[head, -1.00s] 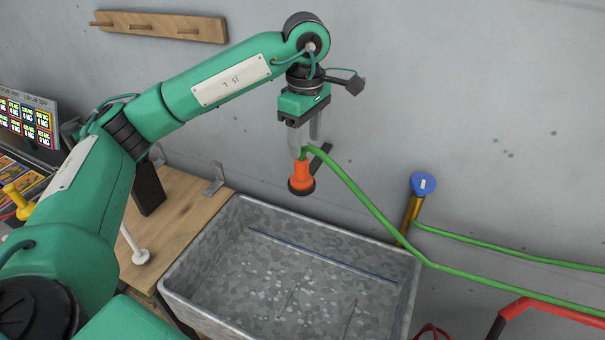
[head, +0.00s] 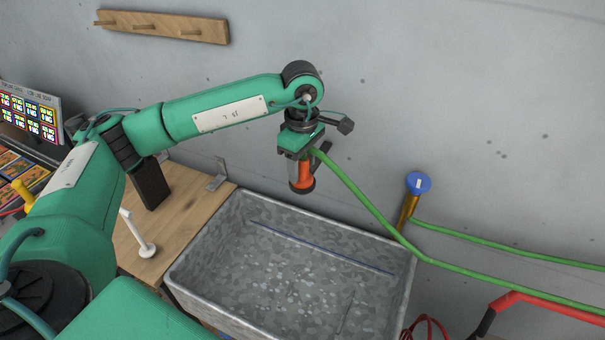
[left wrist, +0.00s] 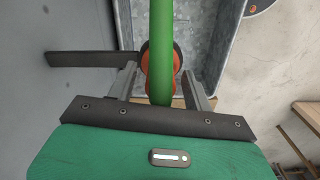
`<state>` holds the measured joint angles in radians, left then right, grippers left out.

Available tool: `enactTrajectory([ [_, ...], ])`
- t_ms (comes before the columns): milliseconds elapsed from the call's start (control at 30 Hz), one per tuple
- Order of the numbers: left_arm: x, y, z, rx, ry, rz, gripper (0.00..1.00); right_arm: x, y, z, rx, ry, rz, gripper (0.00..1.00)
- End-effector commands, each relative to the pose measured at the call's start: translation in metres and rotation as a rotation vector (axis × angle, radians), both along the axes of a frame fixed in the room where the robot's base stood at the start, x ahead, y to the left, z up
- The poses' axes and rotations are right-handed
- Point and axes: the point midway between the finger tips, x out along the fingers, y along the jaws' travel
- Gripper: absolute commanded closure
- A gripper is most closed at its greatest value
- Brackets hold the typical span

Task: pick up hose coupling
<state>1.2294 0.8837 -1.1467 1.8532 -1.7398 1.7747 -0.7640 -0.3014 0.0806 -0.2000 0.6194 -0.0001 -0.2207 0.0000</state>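The hose coupling (head: 301,174) is orange with a dark lower end. In the left wrist view the green hose runs up the middle, partly covering the orange coupling (left wrist: 145,68). The two fingers stand apart beside it, with small gaps showing. My right gripper is not in view.
A galvanized trough (head: 205,238) lies below. A wooden bench (head: 190,206) with a white stand (head: 146,248) is to its left. A blue-capped post (head: 418,183) stands at the right, with the hose passing it. A wooden peg rail (head: 160,25) is on the wall.

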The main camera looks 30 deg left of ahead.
Motion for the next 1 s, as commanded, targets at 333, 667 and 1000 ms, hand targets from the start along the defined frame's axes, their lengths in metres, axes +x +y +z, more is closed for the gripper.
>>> enactTrajectory([
  [333,0.0,0.0,0.001,0.0,-0.001,0.0,0.97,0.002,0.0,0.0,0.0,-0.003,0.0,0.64],
  [667,0.001,0.0,0.009,-0.001,-0.004,0.001,0.97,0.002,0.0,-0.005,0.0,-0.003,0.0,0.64],
  [1000,0.002,-0.001,0.069,-0.002,-0.008,0.001,0.97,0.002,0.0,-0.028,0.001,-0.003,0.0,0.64],
])
